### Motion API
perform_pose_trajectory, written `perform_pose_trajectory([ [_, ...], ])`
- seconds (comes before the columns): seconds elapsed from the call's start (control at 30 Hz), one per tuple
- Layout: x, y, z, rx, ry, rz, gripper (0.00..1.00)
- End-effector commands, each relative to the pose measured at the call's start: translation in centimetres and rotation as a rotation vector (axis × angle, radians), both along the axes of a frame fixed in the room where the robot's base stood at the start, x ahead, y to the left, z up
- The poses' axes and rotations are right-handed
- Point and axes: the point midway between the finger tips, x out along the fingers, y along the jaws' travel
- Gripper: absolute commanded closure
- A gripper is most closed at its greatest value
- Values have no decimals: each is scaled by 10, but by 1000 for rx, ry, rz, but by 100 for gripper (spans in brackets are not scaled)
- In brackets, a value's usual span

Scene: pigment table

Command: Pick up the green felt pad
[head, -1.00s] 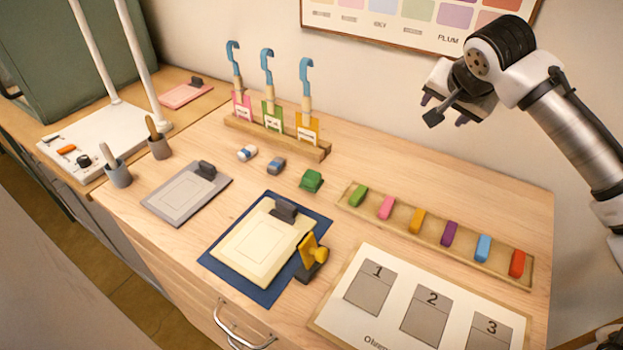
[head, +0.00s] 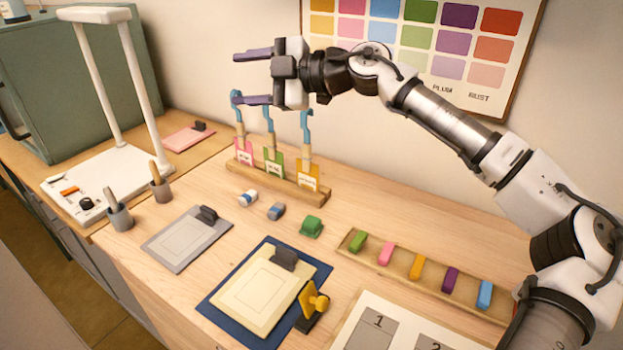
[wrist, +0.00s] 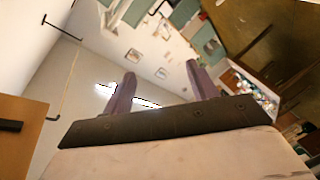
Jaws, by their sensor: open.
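A small green block (head: 311,226), which looks like the green felt pad, lies on the wooden table just behind the blue mat. My gripper (head: 240,78) is high up at the back left, its purple fingers pointing left, spread apart with nothing between them. It appears above the upright blue-hooked tools and well above the pad in the picture. In the wrist view my gripper (wrist: 161,72) also shows open and empty. The pad is not seen in that view, which looks out at walls and floor.
Near the pad are a grey-blue eraser (head: 276,211), a white-and-blue eraser (head: 248,197) and a tray of coloured sticks (head: 341,245). The tool rack (head: 310,194) stands behind.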

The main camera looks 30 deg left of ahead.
Motion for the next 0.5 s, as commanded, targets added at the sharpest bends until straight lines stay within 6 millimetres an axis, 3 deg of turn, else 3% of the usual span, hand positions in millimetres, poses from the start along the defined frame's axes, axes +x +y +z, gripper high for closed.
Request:
perform_pose_trajectory([
  [0.13,-19,-5,-70,-309,-245,170,42],
  [0.3,-3,-37,-137,-709,-484,284,42],
  [0.5,30,-82,-166,-1096,-650,309,42],
])
